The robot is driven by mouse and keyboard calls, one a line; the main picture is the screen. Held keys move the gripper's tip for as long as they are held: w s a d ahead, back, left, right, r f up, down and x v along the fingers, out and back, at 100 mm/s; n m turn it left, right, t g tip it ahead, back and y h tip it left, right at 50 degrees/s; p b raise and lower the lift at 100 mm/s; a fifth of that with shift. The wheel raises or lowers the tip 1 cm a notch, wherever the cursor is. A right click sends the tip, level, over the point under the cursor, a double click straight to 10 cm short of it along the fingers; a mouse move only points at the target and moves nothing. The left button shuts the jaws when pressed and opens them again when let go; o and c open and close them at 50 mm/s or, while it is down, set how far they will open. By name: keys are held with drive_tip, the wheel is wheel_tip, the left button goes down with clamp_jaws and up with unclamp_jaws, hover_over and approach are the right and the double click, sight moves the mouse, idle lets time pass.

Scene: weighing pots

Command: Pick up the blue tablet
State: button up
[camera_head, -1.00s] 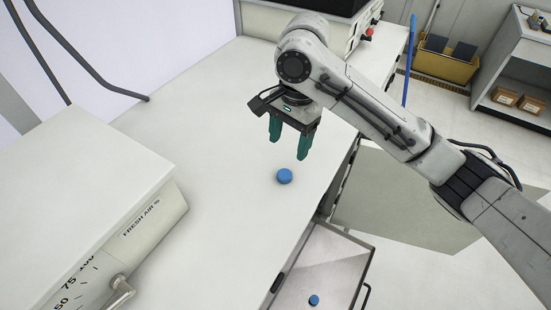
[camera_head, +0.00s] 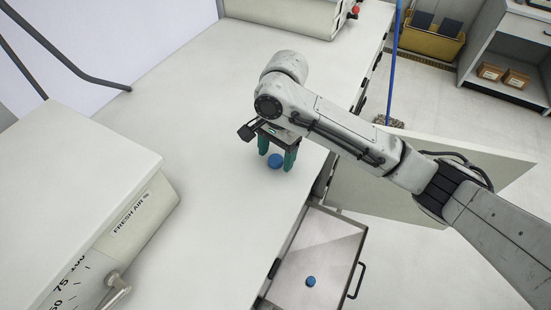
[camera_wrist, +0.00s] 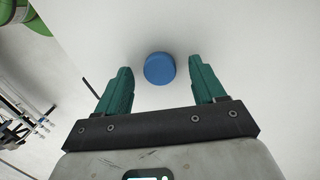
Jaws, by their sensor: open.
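A round blue tablet (camera_head: 275,161) lies on the white bench top (camera_head: 200,150). My gripper (camera_head: 277,162) is open with its green fingers pointing down, one on each side of the tablet in the head view. In the wrist view the tablet (camera_wrist: 160,69) sits between and slightly beyond the tips of my open gripper (camera_wrist: 160,75), with a gap on both sides. I cannot tell the exact height of the fingertips above the bench. A second, smaller-looking blue tablet (camera_head: 311,281) lies in the open drawer (camera_head: 335,245) below the bench.
A white cabinet with a dial and "FRESH AIR %" label (camera_head: 130,213) stands at the left. A machine (camera_head: 290,14) stands at the back of the bench. An open door panel (camera_head: 375,192) is under my arm at the right. The bench left of my gripper is clear.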

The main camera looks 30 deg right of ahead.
drive_tip(key=shift+f, duration=0.3)
drive_tip(key=shift+c, duration=0.4)
drive_tip(key=c, duration=1.1)
